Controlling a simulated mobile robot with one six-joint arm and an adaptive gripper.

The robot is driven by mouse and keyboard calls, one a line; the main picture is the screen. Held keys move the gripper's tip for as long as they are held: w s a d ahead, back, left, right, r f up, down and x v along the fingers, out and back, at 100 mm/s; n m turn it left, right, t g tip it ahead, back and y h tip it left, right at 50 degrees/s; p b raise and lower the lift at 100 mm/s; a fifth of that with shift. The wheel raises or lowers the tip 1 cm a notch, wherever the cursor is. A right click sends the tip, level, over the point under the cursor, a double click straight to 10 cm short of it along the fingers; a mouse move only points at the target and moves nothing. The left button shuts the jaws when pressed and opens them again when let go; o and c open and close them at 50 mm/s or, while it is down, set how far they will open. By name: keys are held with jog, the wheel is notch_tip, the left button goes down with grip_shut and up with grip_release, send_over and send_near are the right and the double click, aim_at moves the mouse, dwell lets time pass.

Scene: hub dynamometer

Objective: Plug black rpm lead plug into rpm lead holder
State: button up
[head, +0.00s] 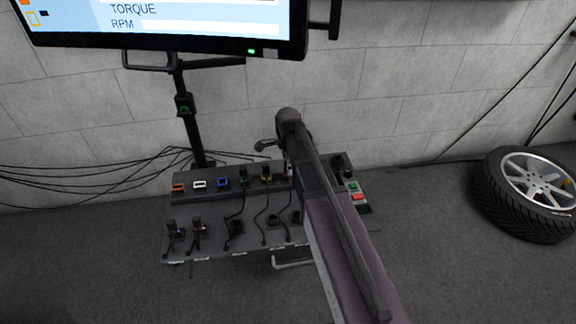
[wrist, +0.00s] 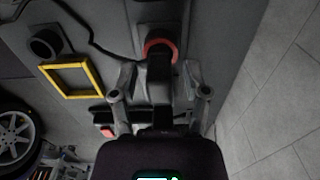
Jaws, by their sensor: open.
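In the wrist view, a black block-shaped part (wrist: 158,85), possibly the black rpm lead plug, lies between the spread fingers of my gripper (wrist: 158,76). A gap shows on each side of it. A red ring (wrist: 160,45) is at its far end; I cannot tell whether the two are joined. No label marks the rpm lead holder, so I cannot tell which piece it is. In the head view my arm covers the right part of the console (head: 215,254), and my fingertips cannot be made out.
A yellow square frame (wrist: 72,78) and a black round part (wrist: 44,43) with a cable lie left of my gripper. Orange (head: 178,188), white (head: 200,185) and blue (head: 222,183) frames line the console's back. A red button (head: 358,197) is right of my arm.

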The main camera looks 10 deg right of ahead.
grip_shut()
jog(key=shift+r, duration=0.1)
jog(key=shift+r+p, duration=1.9)
jog(key=shift+p, duration=0.05)
jog(key=shift+r, duration=0.1)
